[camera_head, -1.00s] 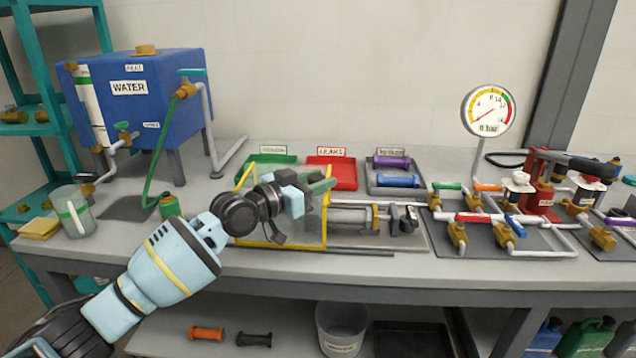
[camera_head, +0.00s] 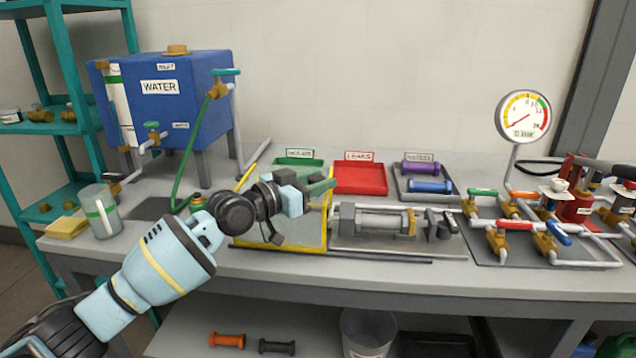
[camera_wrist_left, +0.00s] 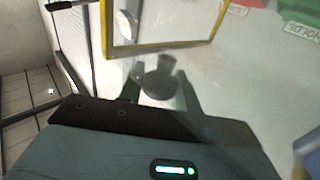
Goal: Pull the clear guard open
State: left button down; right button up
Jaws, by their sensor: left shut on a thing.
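The clear guard (camera_head: 305,232) is a see-through panel with a yellow frame, standing on the bench. Its right edge is just left of the pump cylinder (camera_head: 372,220), which is uncovered to the right. My left gripper (camera_head: 318,189) is at the guard's upper part. In the wrist view, my left gripper (camera_wrist_left: 160,92) has its fingers shut around a dark knob (camera_wrist_left: 158,82), which looks like the guard's handle. The yellow frame (camera_wrist_left: 160,46) shows beyond it. My gripper hides part of the guard. My right gripper is not in view.
Green (camera_head: 298,165), red (camera_head: 361,178) and grey (camera_head: 425,192) trays lie behind the guard. The blue water tank (camera_head: 165,105) and a clear jug (camera_head: 101,212) are at left. Valves and pipes (camera_head: 520,230) fill the right. A dark rail (camera_head: 385,260) runs along the bench front.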

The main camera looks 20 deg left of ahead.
pick_arm(q)
jog(key=shift+d, duration=0.1)
jog(key=c, duration=1)
grip_release()
jog(key=shift+c, duration=0.2)
jog(key=v, duration=0.7)
jog(key=shift+s, duration=0.35)
